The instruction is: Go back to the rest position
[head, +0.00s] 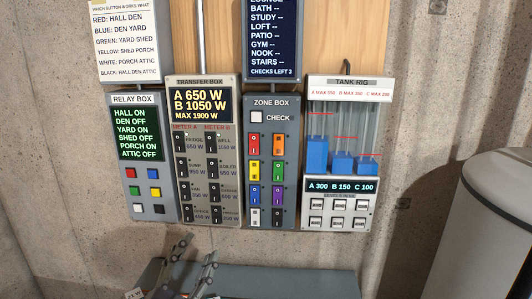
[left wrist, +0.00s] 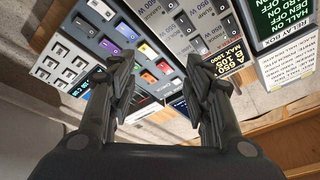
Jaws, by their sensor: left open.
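My left gripper (head: 193,268) is at the bottom of the head view, below the transfer box (head: 209,150) and in front of a grey-blue ledge. Its two fingers stand apart with nothing between them. In the left wrist view the open fingers (left wrist: 164,95) point toward the panel boxes, which appear upside down. I see no finger touching a box. My right gripper is not in either view.
On the wall hang the relay box (head: 149,205), the zone box (head: 268,219) with coloured switches, and the tank rig (head: 341,185) with blue columns. A grey-blue ledge (head: 300,284) lies below. A grey cylinder (head: 495,225) stands at right.

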